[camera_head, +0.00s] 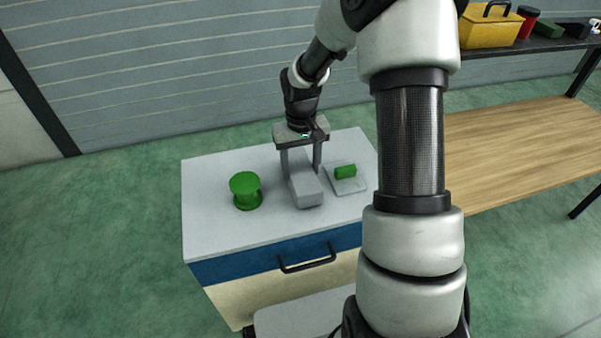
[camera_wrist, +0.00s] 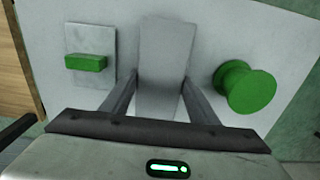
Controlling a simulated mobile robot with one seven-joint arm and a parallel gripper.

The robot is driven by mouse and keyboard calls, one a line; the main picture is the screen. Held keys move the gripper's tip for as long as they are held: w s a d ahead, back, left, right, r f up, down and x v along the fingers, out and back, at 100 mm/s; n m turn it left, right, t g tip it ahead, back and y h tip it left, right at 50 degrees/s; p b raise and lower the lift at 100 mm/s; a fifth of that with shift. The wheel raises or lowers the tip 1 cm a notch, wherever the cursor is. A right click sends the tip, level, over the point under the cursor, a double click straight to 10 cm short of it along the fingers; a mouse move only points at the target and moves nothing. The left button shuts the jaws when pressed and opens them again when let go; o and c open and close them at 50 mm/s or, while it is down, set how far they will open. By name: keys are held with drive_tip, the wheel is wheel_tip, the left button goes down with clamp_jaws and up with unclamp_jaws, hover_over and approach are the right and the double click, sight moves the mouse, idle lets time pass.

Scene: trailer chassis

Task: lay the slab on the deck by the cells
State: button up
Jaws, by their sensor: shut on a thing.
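A long pale grey block (camera_head: 306,190), which looks like the slab, is between the two fingers of my gripper (camera_head: 302,172). The gripper points down and is shut on the block's sides. In the wrist view the grey block (camera_wrist: 166,50) runs away from my gripper (camera_wrist: 157,98), between the fingers. I cannot tell if its underside touches the white cabinet top (camera_head: 217,215). A thin pale plate (camera_head: 356,186) lies to its right, with a small green piece (camera_head: 345,171) on it. I see nothing clearly identifiable as the deck or the cells.
A green spool-shaped piece (camera_head: 245,190) stands on the cabinet top left of the block. The cabinet has a blue drawer with a black handle (camera_head: 307,260). A wooden bench (camera_head: 520,150) is at right, with a yellow toolbox (camera_head: 490,28) on its upper shelf.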

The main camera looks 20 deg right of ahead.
drive_tip(key=shift+f, duration=0.65)
drive_tip(key=shift+f, duration=0.15)
drive_tip(key=o, duration=1.1)
drive_tip(key=shift+c, duration=0.2)
